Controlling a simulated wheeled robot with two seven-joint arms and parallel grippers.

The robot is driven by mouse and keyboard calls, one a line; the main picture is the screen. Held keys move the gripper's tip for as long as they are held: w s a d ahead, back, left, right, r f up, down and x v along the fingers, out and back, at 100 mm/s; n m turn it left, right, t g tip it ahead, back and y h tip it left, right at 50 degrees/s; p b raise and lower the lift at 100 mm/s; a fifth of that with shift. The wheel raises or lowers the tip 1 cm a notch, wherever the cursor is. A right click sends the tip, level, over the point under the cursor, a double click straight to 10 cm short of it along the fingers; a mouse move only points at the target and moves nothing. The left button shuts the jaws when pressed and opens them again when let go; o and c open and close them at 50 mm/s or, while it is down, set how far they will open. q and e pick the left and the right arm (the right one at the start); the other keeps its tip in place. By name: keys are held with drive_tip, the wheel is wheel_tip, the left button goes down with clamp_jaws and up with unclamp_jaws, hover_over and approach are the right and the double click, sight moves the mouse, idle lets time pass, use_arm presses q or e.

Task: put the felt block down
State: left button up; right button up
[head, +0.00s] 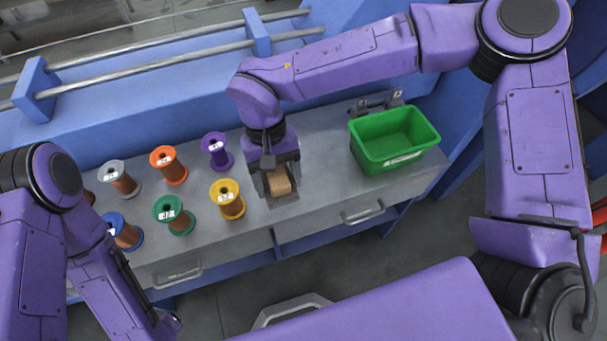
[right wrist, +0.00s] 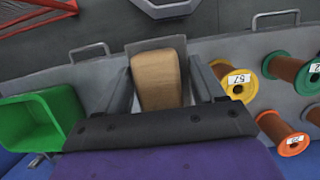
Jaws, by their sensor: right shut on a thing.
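The felt block (head: 279,183) is a small tan block with rounded edges. My right gripper (head: 277,186) is shut on it, near the front edge of the grey bench top. In the right wrist view the felt block (right wrist: 157,78) sits between the two fingers of my right gripper (right wrist: 165,85). A dark grey flat patch (head: 284,201) shows right beside and under the block. I cannot tell whether the block touches it. Of my left arm, links show at the left of the head view, but its fingers cannot be made out.
Several spools stand left of the right gripper; the yellow one (head: 228,200) and purple one (head: 217,151) are closest. A green bin (head: 393,139) stands at the bench's right end. The bench top (head: 325,150) between gripper and bin is clear. Drawer handles (head: 363,212) stick out in front.

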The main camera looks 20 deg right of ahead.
drive_tip(key=shift+s+a+r, duration=0.15)
drive_tip(key=shift+s+a, duration=0.85)
drive_tip(key=shift+a, duration=0.1)
drive_tip(key=w+d+f+p, duration=0.2)
drive_tip(key=w+d+f, duration=0.2)
drive_tip(key=w+d, duration=0.25)
hover_over(306, 186)
drive_tip(key=f, duration=0.2)
drive_tip(key=a+f, duration=0.1)
drive_tip(key=f, duration=0.1)
drive_tip(key=shift+w+f, duration=0.2)
drive_tip(key=shift+f, duration=0.05)
drive_tip(key=shift+w+d+f, duration=0.15)
drive_tip(key=shift+d+f, duration=0.05)
drive_tip(key=shift+f, duration=0.05)
drive_tip(key=f, duration=0.3)
drive_tip(key=shift+w+d+f, duration=0.2)
drive_tip(key=shift+d+f, duration=0.1)
drive_tip(key=shift+f, duration=0.15)
drive_tip(key=shift+f, duration=0.15)
